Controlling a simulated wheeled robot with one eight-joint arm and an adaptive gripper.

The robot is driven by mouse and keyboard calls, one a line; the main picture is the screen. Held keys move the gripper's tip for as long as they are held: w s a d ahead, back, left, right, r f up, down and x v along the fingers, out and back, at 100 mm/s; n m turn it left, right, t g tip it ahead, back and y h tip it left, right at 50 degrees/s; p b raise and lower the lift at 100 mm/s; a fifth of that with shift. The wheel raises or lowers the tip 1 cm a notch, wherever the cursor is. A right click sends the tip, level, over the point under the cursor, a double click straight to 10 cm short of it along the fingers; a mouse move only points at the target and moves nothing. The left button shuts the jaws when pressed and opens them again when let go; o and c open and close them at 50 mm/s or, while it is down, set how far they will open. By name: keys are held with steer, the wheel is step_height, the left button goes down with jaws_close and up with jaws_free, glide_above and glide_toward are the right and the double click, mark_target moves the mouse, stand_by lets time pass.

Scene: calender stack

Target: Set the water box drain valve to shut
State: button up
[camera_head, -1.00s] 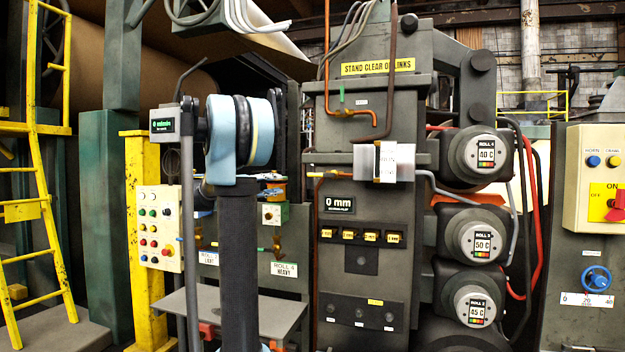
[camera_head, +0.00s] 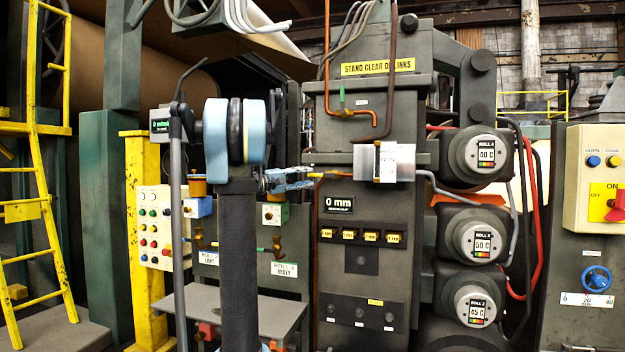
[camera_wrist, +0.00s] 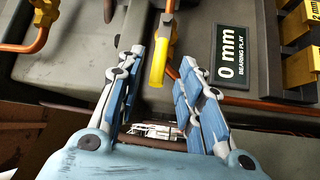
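A yellow lever handle (camera_wrist: 158,62) hangs from an orange pipe in the wrist view. It is most likely the drain valve's handle, but I see no label naming it. In the head view the orange pipe (camera_head: 330,174) runs along the dark machine front, and the handle is too small to make out. My gripper (camera_wrist: 162,60) is open, its blue-grey fingers either side of the lever's lower end, with visible gaps. In the head view my gripper (camera_head: 306,179) points right towards the pipe's left end.
A grey shelf (camera_head: 265,315) lies lower down. A red switch (camera_head: 615,207) is far right.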

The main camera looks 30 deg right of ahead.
mark_target(311, 175)
steer(key=shift+s+d+r, duration=0.1)
steer(key=shift+d+r, duration=0.05)
steer(key=shift+d, duration=1)
steer(key=shift+s+d+r, duration=0.1)
steer(key=shift+d+r, duration=0.05)
steer(key=shift+d, duration=0.95)
jaws_close()
